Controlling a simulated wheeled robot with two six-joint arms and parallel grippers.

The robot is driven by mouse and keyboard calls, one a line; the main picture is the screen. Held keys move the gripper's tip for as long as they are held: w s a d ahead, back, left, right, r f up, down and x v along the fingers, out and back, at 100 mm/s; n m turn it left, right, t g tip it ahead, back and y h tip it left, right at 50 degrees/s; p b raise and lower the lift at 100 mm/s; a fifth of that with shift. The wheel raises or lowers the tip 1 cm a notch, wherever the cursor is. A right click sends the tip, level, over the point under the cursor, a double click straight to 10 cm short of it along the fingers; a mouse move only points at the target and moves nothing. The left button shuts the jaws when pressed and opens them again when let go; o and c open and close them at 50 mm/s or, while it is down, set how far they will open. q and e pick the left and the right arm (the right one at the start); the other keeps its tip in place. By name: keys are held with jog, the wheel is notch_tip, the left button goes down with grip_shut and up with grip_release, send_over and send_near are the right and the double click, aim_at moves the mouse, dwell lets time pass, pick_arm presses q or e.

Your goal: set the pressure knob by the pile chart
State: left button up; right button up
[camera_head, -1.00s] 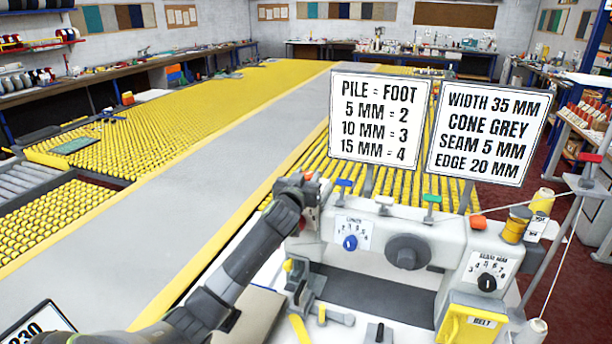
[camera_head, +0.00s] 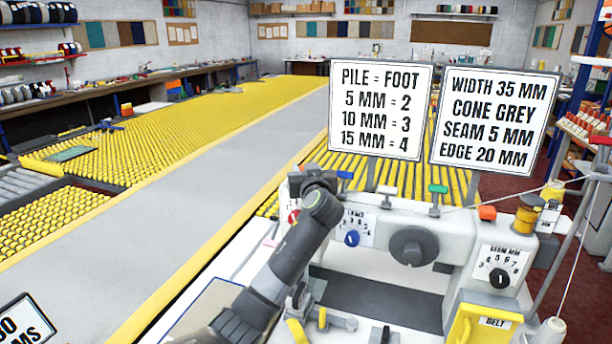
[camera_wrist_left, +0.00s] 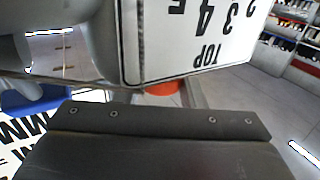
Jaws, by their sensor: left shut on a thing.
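The pile chart (camera_head: 380,112) stands upright behind the sewing machine (camera_head: 395,208) and reads 5 MM = 2, 10 MM = 3, 15 MM = 4. My left gripper (camera_head: 319,178) is at the machine's left upper end. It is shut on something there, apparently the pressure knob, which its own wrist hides. In the left wrist view the dark gripper (camera_wrist_left: 155,125) lies across the bottom. A white scale plate (camera_wrist_left: 185,40), upside down, shows TOP and 2, 3, 4, 5 beside it. I cannot read a knob setting. My right gripper is not in view.
A blue knob (camera_head: 352,238), a large dark handwheel (camera_head: 412,246) and a seam dial (camera_head: 499,278) are on the machine's front. A blue lever (camera_head: 345,175) is close to my left gripper. A second chart (camera_head: 494,120) stands right. Yellow roller tables (camera_head: 200,120) lie behind left.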

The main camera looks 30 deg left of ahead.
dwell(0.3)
pick_arm(q)
jog(key=o, duration=1)
jog(key=shift+s+d+f, duration=0.1)
jog(key=shift+s+d, duration=0.2)
jog(key=shift+d, duration=0.05)
jog(key=shift+b+v, duration=2.5)
jog(key=shift+v, duration=5.75)
jog(key=shift+w, duration=0.1)
